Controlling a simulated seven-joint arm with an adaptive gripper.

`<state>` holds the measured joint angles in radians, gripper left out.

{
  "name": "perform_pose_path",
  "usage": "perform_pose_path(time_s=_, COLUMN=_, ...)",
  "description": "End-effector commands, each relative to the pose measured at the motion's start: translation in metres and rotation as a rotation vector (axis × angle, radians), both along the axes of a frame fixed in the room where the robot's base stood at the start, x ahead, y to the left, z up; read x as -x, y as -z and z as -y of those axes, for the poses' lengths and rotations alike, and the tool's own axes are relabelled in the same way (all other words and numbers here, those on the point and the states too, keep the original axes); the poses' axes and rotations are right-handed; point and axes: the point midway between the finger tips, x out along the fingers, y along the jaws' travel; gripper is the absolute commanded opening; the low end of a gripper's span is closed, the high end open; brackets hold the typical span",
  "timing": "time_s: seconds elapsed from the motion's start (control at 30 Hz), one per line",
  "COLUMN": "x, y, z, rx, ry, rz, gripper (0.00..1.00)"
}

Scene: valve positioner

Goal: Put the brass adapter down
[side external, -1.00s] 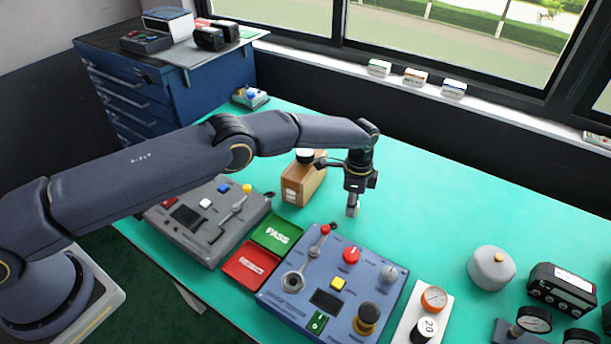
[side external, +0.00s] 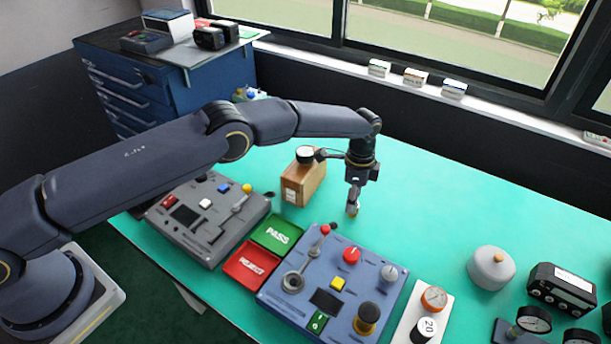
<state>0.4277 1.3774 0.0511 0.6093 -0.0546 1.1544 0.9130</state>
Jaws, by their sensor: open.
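My gripper (side external: 352,207) points straight down over the green table, just behind the blue control panel and to the right of the wooden box. Its jaws are open. A small brass-coloured piece, which looks like the brass adapter (side external: 352,211), shows between and just below the fingertips, at or very near the table top. It is tiny and partly hidden by the fingers, so I cannot tell whether it touches them.
A wooden box (side external: 304,182) stands left of my gripper. The blue panel (side external: 333,284) with knobs and a lever is in front. Green PASS (side external: 278,233) and red (side external: 251,265) trays lie at front left.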

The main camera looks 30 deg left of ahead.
Motion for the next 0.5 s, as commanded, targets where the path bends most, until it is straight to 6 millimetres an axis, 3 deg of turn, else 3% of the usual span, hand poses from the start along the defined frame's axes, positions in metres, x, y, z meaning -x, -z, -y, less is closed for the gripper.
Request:
perform_pose_path(time_s=0.1, x=-0.001, y=-0.030, z=0.000, rx=0.002, ry=0.000, rz=0.003, gripper=0.53)
perform_pose_path(time_s=0.3, x=0.000, y=-0.071, z=0.000, rx=0.002, ry=-0.001, rz=0.001, gripper=0.53)
perform_pose_path(time_s=0.5, x=0.000, y=-0.095, z=-0.001, rx=0.000, ry=-0.004, rz=0.002, gripper=0.53)
